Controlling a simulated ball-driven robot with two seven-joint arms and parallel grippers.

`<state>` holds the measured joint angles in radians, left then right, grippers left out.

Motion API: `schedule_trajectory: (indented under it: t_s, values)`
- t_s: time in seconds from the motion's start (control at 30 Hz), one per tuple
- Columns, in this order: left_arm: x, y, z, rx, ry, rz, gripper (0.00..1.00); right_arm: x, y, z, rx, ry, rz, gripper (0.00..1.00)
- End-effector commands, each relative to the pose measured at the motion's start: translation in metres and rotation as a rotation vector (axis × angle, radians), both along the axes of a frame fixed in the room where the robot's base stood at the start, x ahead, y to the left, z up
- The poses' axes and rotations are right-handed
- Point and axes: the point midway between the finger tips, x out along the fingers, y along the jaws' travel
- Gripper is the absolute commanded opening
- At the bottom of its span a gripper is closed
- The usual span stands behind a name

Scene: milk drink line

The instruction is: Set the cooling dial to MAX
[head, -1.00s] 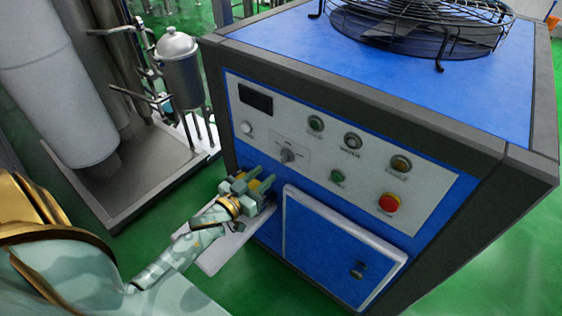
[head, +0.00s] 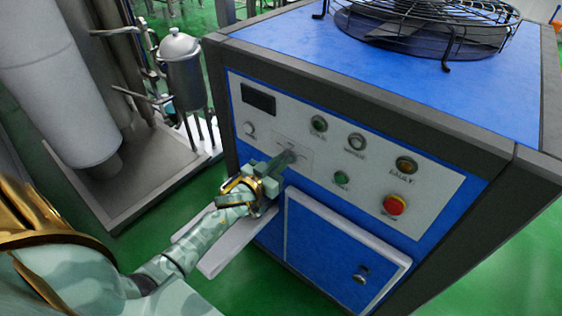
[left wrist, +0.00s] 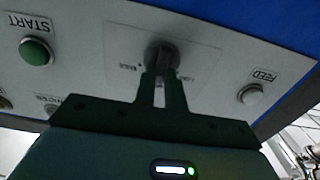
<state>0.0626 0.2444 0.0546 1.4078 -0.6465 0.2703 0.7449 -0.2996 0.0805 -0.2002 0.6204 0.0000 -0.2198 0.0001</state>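The cooling dial (head: 291,155) is a small dark grey knob on the light control panel (head: 440,186) of the blue machine. It also shows in the left wrist view (left wrist: 161,53), where the panel appears upside down. Small markings sit on both sides of it, too blurred to read surely. My left gripper (head: 284,161) reaches the panel from the lower left. In the left wrist view its two fingers (left wrist: 162,77) stand close together with their tips on either side of the knob, shut on it. The knob's pointer direction cannot be told. My right gripper is in neither view.
The panel also carries a green START button (left wrist: 36,52), a FEED button (left wrist: 251,95), a yellow FAULT lamp (head: 406,165) and a red stop button (head: 395,205). A white-edged door (head: 340,250) is below. A metal canister (head: 181,75) stands left.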

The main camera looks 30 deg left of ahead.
Motion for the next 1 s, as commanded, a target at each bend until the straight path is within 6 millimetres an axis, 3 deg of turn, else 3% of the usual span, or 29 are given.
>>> schedule_trajectory:
  t_s: [0.47,1.0]
  values:
    - [-0.0004,-0.0015,-0.0003,0.123,-0.010,0.000,0.00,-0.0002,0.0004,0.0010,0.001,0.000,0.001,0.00]
    - [-0.0009,-0.0059,-0.0031,0.608,-0.047,0.000,0.00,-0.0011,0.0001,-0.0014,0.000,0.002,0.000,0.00]
